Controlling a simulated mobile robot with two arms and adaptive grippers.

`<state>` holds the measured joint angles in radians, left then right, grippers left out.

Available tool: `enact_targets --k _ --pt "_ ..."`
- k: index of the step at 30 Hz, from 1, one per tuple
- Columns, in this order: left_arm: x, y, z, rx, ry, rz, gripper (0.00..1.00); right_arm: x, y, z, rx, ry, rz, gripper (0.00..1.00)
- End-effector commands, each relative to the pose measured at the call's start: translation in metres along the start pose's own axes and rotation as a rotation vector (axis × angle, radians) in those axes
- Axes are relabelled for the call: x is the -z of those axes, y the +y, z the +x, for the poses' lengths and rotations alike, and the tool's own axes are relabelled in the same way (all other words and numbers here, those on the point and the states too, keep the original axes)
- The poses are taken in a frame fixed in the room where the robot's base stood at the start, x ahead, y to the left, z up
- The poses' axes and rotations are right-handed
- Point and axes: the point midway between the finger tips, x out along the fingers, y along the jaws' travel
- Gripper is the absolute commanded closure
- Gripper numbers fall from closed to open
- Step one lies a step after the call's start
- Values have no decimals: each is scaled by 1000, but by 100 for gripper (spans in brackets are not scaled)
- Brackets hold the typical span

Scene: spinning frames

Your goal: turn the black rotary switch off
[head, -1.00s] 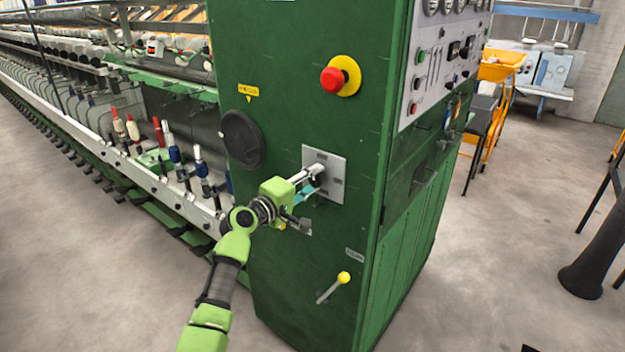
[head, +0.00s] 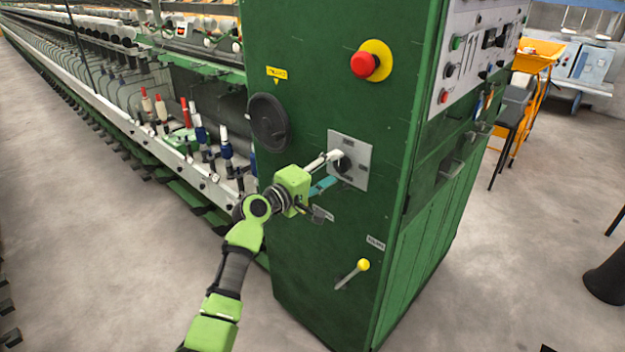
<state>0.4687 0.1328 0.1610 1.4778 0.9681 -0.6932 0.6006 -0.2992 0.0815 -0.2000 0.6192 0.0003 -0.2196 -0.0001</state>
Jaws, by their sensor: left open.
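The black rotary switch (head: 344,165) sits on a square grey metal plate (head: 360,153) on the green cabinet (head: 310,90). My left gripper (head: 334,169) is open in front of the plate. Its upper finger reaches the switch's upper left edge, and its lower finger is below and left of the knob. I cannot tell whether the fingers touch the knob. The knob's pointing direction is too small to make out. My right gripper is not in view.
A red push button (head: 364,64) on a yellow disc is above the plate. A black round cover (head: 269,122) is to the left. A yellow-knobbed lever (head: 362,265) is below. Spinning frames with bobbins (head: 198,125) run along the left. Open floor (head: 500,270) lies right.

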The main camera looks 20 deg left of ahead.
Motion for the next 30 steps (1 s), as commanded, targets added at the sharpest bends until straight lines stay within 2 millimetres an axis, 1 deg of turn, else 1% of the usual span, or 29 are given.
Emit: enact_targets --k 1,6,9,13,18,30 --pt "0 -1 -11 1 1 1 51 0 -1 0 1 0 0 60" --pt "0 -2 -46 2 2 2 51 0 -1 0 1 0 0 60" --pt "-1 -1 -62 2 -1 2 51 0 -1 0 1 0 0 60" --pt "0 -2 -80 2 0 -1 51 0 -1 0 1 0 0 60" --pt "0 -1 -90 2 -1 -1 51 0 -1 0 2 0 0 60" --pt "0 -1 -90 1 -1 -2 51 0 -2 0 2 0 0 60"
